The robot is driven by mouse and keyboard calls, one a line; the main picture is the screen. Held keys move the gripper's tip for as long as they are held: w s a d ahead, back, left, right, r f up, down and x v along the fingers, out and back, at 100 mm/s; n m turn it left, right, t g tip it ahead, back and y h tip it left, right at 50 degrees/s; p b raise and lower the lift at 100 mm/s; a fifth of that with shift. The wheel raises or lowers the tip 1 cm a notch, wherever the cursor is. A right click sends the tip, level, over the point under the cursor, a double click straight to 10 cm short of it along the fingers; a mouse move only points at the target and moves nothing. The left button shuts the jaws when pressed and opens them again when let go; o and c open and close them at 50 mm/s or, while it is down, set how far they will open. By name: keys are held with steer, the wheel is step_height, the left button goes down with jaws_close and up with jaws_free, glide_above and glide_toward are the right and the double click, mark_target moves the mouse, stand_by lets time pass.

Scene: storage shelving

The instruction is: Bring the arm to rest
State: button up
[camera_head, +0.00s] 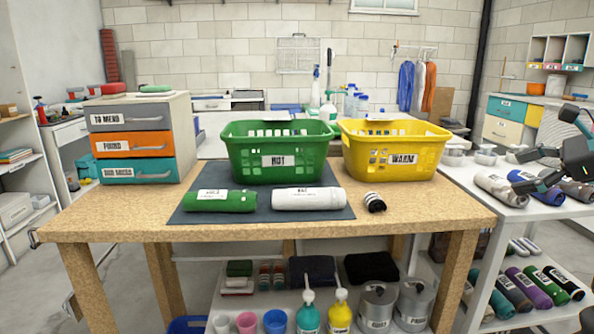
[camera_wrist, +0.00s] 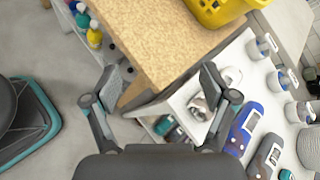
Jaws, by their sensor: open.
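My gripper (camera_head: 524,170) is at the right edge of the head view, above the white side table with rolled cloths. In the wrist view my gripper (camera_wrist: 160,80) has its two fingers wide apart with nothing between them. Below the fingers lie the corner of the wooden table (camera_wrist: 150,35) and part of the white side table. The gripper touches nothing that I can see. Only the end of the arm shows in the head view.
On the wooden table (camera_head: 110,222) stand a green HOT basket (camera_head: 250,160), a yellow WARM basket (camera_head: 372,155) and a drawer unit (camera_head: 130,115). A green roll (camera_head: 220,201) and a white roll (camera_head: 308,199) lie on the dark mat (camera_head: 260,214). Several rolls crowd the side table.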

steer(key=s+a+f+n+g+h, duration=0.2)
steer(key=s+a+f+n, duration=0.15)
steer(key=f, duration=0.35)
steer(key=s+a+f+n+g+h, duration=0.25)
steer(key=a+f+n, duration=0.2)
steer(key=f, duration=0.35)
steer(key=s+a+f+n+h, duration=0.1)
steer(key=s+a+f+n, duration=0.3)
steer(key=s+a+n, duration=0.3)
steer(key=s+a+f+n+h, duration=0.1)
steer(key=s+a+f+n, duration=0.3)
steer(key=s+a+n, duration=0.4)
steer(key=a+t, duration=0.1)
steer(key=a, duration=0.6)
steer(key=shift+s+a, duration=0.25)
steer(key=shift+s, duration=0.15)
